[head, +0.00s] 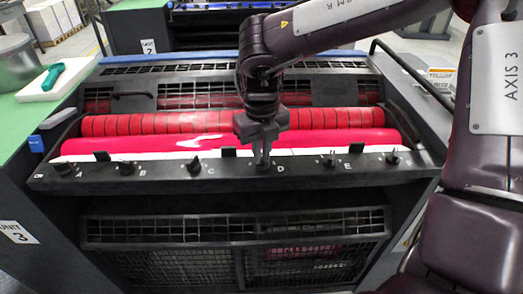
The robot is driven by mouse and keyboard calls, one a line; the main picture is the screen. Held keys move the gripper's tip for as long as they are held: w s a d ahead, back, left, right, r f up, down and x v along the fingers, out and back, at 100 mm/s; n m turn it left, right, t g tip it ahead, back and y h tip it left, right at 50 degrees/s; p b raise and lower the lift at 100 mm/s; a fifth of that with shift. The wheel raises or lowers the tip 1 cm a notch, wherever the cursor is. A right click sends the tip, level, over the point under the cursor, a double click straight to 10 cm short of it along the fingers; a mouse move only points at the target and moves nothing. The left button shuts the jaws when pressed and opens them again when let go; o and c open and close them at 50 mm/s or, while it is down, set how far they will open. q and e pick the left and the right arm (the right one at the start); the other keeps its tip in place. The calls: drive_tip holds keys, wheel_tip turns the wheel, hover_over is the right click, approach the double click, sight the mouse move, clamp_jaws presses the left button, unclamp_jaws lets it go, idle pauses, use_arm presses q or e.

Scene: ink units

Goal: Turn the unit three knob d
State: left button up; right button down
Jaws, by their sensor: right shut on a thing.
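The unit three machine shows in the head view, marked by a "UNIT 3" label (17,233) on its left side. A dark front rail (110,184) carries a row of black knobs with letters beside them. Knob A (63,168), knob B (125,165), knob C (194,165), knob E (328,160) and the rightmost knob (392,157) stand clear. My right gripper (263,160) points down at the place just left of the letter D and is shut on knob d, which its fingers mostly hide. My left gripper is not in view.
Red rollers (150,124) lie behind the rail. Another machine with a "UNIT 2" label (148,46) stands behind.

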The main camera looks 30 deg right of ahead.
drive_tip(key=c, duration=1.5)
unclamp_jaws()
drive_tip(key=shift+r, duration=0.1)
wheel_tip(320, 180, up, 8)
drive_tip(key=shift+f, duration=0.1)
drive_tip(key=shift+f, duration=0.1)
